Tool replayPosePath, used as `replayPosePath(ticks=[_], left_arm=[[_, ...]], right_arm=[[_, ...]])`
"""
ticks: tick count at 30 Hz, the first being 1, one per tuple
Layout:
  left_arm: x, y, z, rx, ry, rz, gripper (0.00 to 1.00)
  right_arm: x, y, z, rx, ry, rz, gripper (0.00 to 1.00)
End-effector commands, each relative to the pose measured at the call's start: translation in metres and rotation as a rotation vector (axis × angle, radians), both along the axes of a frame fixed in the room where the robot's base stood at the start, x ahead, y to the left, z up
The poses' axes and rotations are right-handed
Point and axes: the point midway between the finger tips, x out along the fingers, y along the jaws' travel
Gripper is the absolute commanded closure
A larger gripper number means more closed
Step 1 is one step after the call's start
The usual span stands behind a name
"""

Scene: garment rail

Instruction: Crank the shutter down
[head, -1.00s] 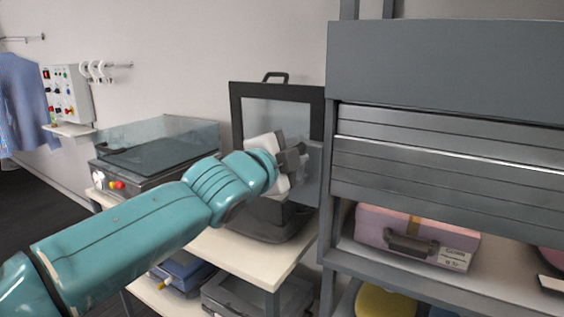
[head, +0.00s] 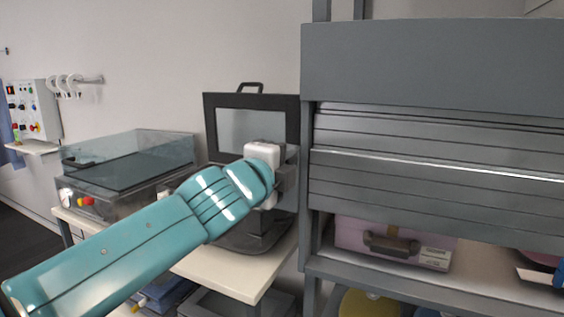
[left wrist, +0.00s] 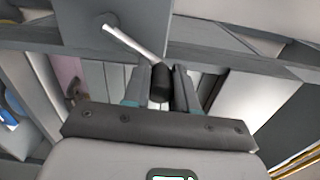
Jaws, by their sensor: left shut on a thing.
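The grey slatted shutter (head: 420,170) hangs partly lowered in the shelf unit at the right of the head view. Its lower edge is just above a pink case. The crank shows in the left wrist view as a pale metal arm (left wrist: 130,42) with a black knob (left wrist: 161,82). My left gripper (left wrist: 160,90) is shut on the knob, one finger on each side. In the head view my left gripper (head: 283,178) is at the left side post of the unit, and the crank is hidden behind it. My right gripper is not in view.
The pink case (head: 390,243) sits on the shelf under the shutter. A bench (head: 215,268) left of the unit bears a black-framed machine (head: 208,115) and a box with a clear lid (head: 130,160). A control panel (head: 32,110) is on the wall at far left.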

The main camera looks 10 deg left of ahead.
Motion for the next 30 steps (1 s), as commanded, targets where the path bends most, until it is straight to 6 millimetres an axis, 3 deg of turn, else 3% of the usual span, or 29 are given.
replayPosePath(ticks=[13,14,16,26,30], left_arm=[[-0.001,0.0,-0.002,0.008,0.002,-0.002,1.0],[-0.001,0.0,-0.002,0.008,0.002,-0.002,0.7],[0.0,0.0,-0.002,0.008,0.001,-0.002,0.48],[-0.003,0.001,-0.001,0.008,-0.003,-0.001,0.48],[-0.019,0.007,-0.001,0.007,-0.005,0.0,0.48]], right_arm=[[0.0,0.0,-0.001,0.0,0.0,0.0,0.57],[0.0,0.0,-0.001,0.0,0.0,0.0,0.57],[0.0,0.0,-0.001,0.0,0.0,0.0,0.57],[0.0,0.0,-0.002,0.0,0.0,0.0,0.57],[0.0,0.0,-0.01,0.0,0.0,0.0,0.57]])
